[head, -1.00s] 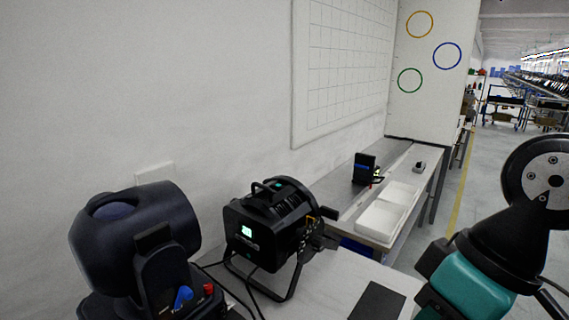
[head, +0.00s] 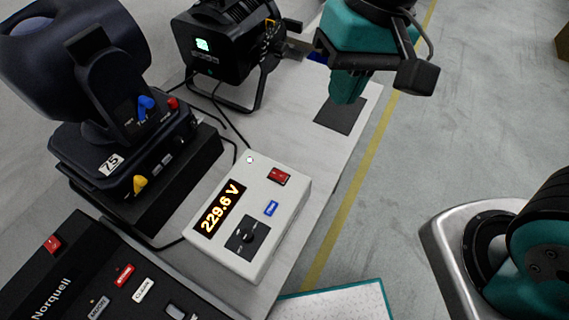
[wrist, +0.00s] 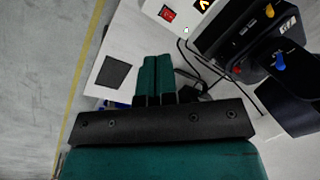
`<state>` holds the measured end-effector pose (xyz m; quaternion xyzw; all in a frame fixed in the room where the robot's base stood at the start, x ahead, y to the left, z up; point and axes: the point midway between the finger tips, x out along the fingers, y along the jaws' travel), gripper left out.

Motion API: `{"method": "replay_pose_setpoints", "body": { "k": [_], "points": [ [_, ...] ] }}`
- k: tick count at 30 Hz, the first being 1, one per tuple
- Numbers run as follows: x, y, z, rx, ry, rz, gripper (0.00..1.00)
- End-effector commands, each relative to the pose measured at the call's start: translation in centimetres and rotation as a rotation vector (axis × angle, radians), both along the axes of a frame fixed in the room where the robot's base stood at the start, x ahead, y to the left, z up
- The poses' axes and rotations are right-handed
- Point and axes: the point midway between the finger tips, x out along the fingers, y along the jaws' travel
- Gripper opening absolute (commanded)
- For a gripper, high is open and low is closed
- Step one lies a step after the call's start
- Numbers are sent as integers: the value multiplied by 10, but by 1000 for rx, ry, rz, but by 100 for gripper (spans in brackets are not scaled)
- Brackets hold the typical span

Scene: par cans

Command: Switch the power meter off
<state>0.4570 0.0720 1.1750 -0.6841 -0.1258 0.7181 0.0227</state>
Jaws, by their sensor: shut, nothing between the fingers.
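The power meter (head: 293,207) is a white box on the bench in the head view, with a lit orange display (head: 220,207) reading 229.6 V.
A moving-head light (head: 95,80) on a black base stands left of the meter, and a black par can (head: 215,45) stands behind. A black console (head: 75,275) lies at front left. Cables run between them. A dark pad (head: 340,117) lies beneath my gripper.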

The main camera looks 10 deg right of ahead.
Motion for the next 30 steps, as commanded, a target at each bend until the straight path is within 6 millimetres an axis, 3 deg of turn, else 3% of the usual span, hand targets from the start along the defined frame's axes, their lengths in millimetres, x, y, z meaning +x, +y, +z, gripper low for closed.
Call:
{"method": "replay_pose_setpoints", "body": {
  "k": [1,6,12,17,30],
  "points": [
    [11,12,-21,-50,36,-88,0],
    [40,45,-69,-207,85,-421,0],
    [56,73,-111,-324,73,-696,0],
    [59,82,-124,-357,61,-787,0],
    [59,82,-128,-360,61,-799,0]
  ]
}}
